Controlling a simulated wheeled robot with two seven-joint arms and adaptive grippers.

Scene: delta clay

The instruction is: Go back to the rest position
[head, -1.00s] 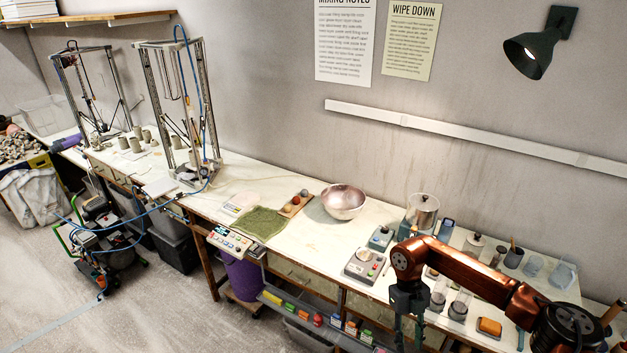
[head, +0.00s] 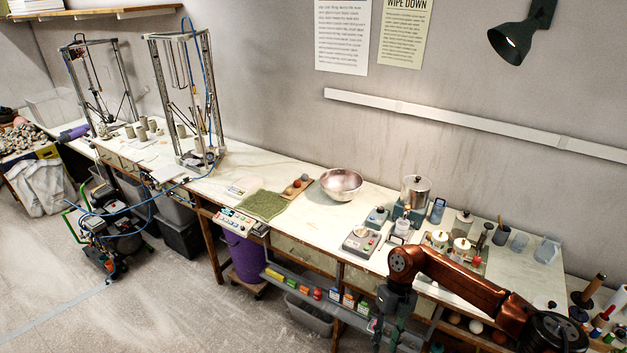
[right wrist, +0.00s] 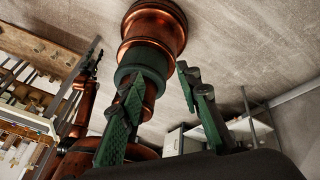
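My right arm comes in from the lower right of the head view. Its right gripper (head: 388,322) hangs down in front of the bench edge, over the lower shelf side. In the right wrist view the green fingers of the right gripper (right wrist: 160,76) are spread apart with nothing held between them. A copper link of mine fills the space behind them. My left arm is not in the head view. In the right wrist view a copper arm with a dark end (right wrist: 93,62), seemingly my left one, shows small at the left; its finger state is unclear.
The long white bench (head: 300,221) runs along the wall. It carries a metal bowl (head: 341,184), a scale (head: 361,241), a green cloth (head: 262,204) and several jars at the right. A purple bin (head: 243,256) stands below. The floor at the left front is open.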

